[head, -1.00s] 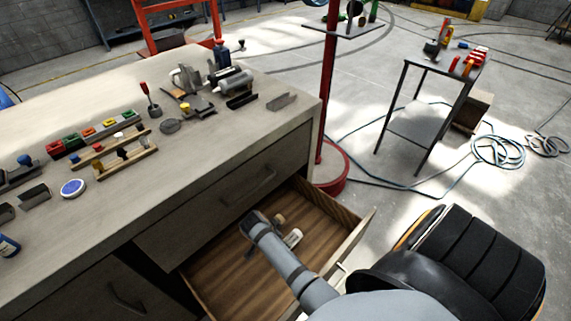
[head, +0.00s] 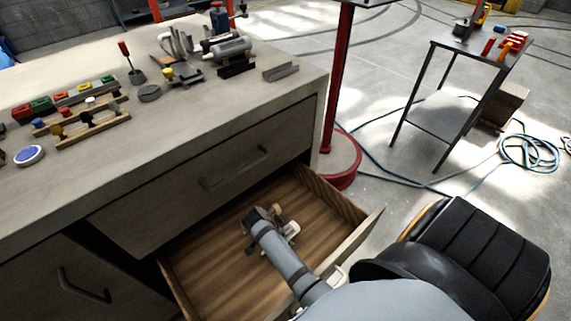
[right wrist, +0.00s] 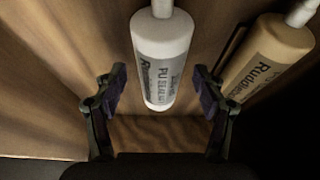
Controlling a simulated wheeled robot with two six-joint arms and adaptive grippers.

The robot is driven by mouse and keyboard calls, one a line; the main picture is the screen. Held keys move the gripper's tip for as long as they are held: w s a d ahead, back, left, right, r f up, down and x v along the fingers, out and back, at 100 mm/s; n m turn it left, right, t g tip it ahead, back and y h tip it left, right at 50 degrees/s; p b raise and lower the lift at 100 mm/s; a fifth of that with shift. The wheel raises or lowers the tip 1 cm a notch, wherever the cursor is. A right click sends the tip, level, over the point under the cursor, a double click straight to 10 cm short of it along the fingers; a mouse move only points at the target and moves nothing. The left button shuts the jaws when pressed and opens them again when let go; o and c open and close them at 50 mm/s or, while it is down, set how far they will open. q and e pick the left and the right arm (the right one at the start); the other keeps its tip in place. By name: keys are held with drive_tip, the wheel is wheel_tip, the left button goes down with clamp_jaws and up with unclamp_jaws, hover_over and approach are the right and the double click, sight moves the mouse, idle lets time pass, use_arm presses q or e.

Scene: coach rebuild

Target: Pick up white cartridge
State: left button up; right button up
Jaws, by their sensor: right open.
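The white cartridge (right wrist: 162,62) lies in the open wooden drawer (head: 215,265), with its printed label facing up in the right wrist view. A tan cartridge (right wrist: 265,55) lies to its right there. My right gripper (right wrist: 157,92) is open, with one finger on each side of the white cartridge's lower end; I cannot tell whether either finger touches it. In the head view my right arm reaches down into the drawer and partly hides the white cartridge (head: 291,229). My left gripper is not in view.
The drawer's walls surround my right gripper. The workbench top (head: 200,110) above holds several tools and small parts. A red post (head: 340,80) and a small metal side table (head: 470,55) stand beyond the drawer. A hose (head: 530,152) lies coiled on the floor.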

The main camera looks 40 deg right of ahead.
sight(286, 231)
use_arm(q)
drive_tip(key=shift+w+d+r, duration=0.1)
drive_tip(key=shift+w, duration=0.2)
use_arm(e)
drive_tip(key=shift+f, duration=0.1)
drive_tip(key=shift+c, duration=0.4)
drive_tip(key=c, duration=1.4)
drive_tip(key=shift+o, duration=0.2)
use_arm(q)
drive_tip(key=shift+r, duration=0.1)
use_arm(e)
wheel_tip(286, 231, up, 6)
drive_tip(key=p, duration=0.6)
drive_tip(key=shift+f, duration=0.15)
wheel_tip(286, 231, up, 4)
drive_tip(key=p, duration=0.4)
drive_tip(key=shift+f, duration=0.1)
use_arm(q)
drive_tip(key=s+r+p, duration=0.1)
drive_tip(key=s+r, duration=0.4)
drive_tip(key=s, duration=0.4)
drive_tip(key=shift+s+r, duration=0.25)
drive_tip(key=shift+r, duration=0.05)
use_arm(e)
drive_tip(key=shift+r, duration=0.3)
